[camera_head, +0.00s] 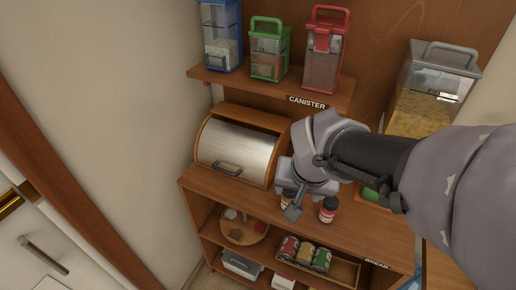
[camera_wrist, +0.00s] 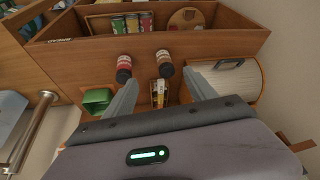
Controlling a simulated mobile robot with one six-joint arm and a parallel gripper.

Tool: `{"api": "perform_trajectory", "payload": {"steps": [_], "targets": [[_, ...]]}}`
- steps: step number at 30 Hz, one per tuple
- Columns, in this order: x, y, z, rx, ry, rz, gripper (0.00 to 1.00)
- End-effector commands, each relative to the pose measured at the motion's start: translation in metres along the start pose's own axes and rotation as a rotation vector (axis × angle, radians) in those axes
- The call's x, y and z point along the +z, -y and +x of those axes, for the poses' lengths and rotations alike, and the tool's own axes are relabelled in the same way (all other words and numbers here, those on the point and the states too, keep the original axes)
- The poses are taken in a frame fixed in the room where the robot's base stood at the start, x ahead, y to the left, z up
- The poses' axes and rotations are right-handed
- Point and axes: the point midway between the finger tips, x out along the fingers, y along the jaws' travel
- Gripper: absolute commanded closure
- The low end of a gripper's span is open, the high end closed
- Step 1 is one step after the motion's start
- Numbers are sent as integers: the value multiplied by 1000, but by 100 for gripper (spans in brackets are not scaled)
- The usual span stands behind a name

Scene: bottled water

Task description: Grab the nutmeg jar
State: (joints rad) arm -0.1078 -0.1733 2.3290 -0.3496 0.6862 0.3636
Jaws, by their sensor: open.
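Two small spice jars with dark caps stand on the cabinet top. The red-labelled jar (camera_head: 328,209) is plain in the head view and shows at left in the wrist view (camera_wrist: 123,68). The brownish jar (camera_head: 288,196) is partly hidden behind my gripper in the head view; it shows in the wrist view (camera_wrist: 164,64). I cannot read either label, so which one is nutmeg is not certain. My gripper (camera_wrist: 162,79) is open and empty. In the wrist view the brownish jar lies between the finger lines, near the tips; contact is not visible.
A roll-top bread box (camera_head: 236,150) stands left of the jars. Canisters (camera_head: 268,52) line the shelf above, and a large grey-lidded container (camera_head: 432,85) stands at right. Cans (camera_head: 304,255) and a round wooden board (camera_head: 243,228) sit on the shelf below.

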Motion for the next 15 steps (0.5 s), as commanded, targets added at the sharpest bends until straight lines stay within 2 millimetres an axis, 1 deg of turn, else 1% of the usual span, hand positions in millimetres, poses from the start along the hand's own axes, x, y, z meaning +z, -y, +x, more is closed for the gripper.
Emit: {"api": "perform_trajectory", "payload": {"steps": [1,4,5,8,12,15], "targets": [[-9,6,13,24,18,-29,35],[-21,15,36,43,18,-63,35],[-22,16,42,45,17,-67,35],[-20,16,69,48,18,-71,35],[-19,13,114,49,19,-70,35],[-19,12,141,47,18,-70,35]]}}
